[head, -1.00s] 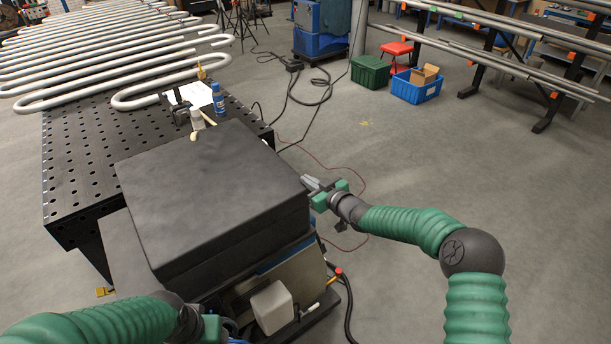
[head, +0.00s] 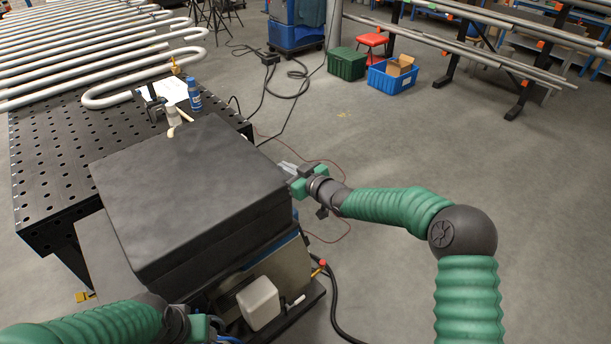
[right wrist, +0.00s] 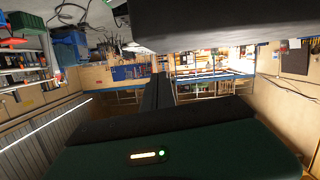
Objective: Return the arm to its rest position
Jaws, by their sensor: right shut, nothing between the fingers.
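My right arm, with green ribbed sleeves, comes in from the lower right of the head view. Its gripper (head: 287,172) is shut and empty, beside the right edge of the black box-shaped top (head: 185,185). I cannot tell whether it touches that edge. In the right wrist view the shut dark fingers (right wrist: 160,92) point away into the room, and the black top (right wrist: 200,22) hangs across the upper right. My left arm shows at the lower left of the head view. Its gripper (head: 200,327) is only partly visible at the bottom edge, so its fingers cannot be made out.
A perforated black table (head: 50,150) with white serpentine coils (head: 140,88) stands at the left. A blue bottle (head: 195,97) stands near the black top. Green (head: 347,64) and blue crates (head: 390,78) sit on the floor.

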